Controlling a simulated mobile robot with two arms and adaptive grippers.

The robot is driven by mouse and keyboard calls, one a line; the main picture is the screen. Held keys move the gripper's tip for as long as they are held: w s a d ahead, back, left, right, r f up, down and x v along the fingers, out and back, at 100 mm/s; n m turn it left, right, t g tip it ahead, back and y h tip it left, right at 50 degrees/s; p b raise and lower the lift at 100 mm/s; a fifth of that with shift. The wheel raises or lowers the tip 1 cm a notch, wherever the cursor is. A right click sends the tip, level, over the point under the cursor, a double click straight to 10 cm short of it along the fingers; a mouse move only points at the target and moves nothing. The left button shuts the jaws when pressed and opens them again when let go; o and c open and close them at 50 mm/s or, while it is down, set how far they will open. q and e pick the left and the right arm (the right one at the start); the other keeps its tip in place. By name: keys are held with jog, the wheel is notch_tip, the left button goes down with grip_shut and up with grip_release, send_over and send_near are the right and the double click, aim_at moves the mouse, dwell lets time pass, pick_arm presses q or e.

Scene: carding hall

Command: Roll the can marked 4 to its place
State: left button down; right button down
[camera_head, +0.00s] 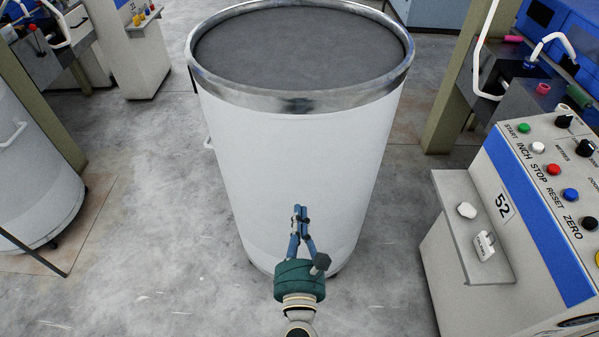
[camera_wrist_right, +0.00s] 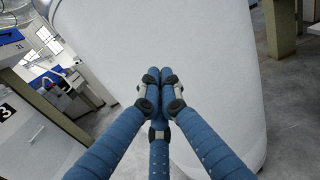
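A tall white can (camera_head: 300,160) with a shiny metal rim stands upright on the floor in the middle of the head view. Its top shows a flat grey surface inside the rim. No number shows on the side facing me, so I cannot read its mark. My right gripper (camera_head: 300,212) is in front of the can's lower wall. Its blue fingers are together and hold nothing. In the right wrist view the closed fingertips (camera_wrist_right: 158,90) point at the white wall of the can (camera_wrist_right: 185,45). Whether they touch it I cannot tell. My left gripper is not in view.
A control panel (camera_head: 542,175) marked 52 with a side shelf (camera_head: 452,205) stands close at the right. Another white can (camera_head: 35,170) stands at the left. Posts (camera_head: 462,85) and machines flank the big can. Grey floor (camera_head: 150,230) is clear left of it.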

aim_at(300, 173)
jog(key=shift+w, duration=0.8)
jog(key=shift+w, duration=0.1)
jog(key=shift+w+b, duration=0.75)
jog(key=shift+w, duration=3.45)
jog(key=shift+w, duration=0.15)
